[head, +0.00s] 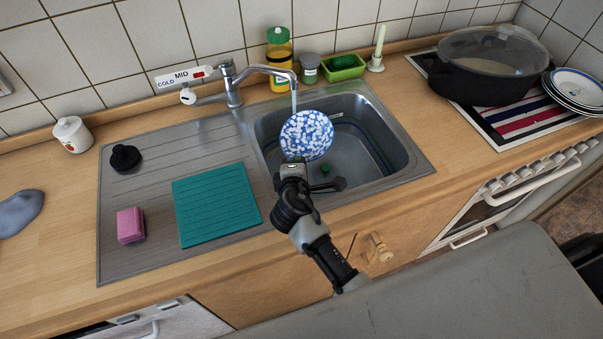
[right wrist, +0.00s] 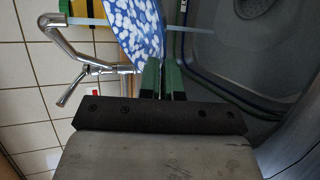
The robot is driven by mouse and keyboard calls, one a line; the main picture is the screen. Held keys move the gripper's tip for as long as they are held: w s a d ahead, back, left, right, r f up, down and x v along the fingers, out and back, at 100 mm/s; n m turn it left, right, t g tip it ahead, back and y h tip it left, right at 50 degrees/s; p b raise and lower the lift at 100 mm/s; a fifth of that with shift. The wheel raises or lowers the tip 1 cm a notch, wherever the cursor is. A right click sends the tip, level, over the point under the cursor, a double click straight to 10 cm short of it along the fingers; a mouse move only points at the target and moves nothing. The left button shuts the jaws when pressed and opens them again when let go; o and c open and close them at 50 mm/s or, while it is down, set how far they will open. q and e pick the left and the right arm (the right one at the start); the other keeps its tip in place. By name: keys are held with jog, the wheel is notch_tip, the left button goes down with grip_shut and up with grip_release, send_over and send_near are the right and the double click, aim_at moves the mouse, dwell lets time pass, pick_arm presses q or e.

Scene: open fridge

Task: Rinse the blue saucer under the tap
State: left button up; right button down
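The blue-and-white speckled saucer (head: 306,135) is held tilted over the sink basin (head: 400,150), under the tap (head: 234,85). A thin water stream (head: 294,100) falls from the spout to the saucer's upper edge in the head view. In the right wrist view the stream (right wrist: 205,28) shows on both sides of the saucer (right wrist: 135,18); whether it wets the face is unclear. My right gripper (head: 292,164) is shut on the saucer's near rim, which sits between its green fingers (right wrist: 163,80). My left gripper is not in view.
Behind the sink stand a soap bottle (head: 279,58), a grey-lidded jar (head: 310,68), a green tray (head: 343,66) and a candle (head: 378,48). A teal mat (head: 215,204), pink sponge (head: 130,225) and black stopper (head: 126,157) lie on the drainboard. A black pot (head: 480,75) stands right.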

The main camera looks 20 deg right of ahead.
aim_at(286, 144)
jog(key=w+b, duration=0.1)
jog(key=w, duration=0.2)
jog(key=w+f+b, duration=0.1)
jog(key=w+b, duration=0.1)
jog(key=w+f+b, duration=0.1)
jog(key=w+b, duration=0.1)
jog(key=w, duration=0.1)
jog(key=shift+w+f, duration=0.2)
jog(key=shift+w, duration=0.45)
jog(key=shift+a, duration=0.1)
dwell(0.7)
jog(key=shift+s+a+b, duration=0.15)
jog(key=shift+a+b, duration=0.15)
jog(key=shift+a, duration=0.5)
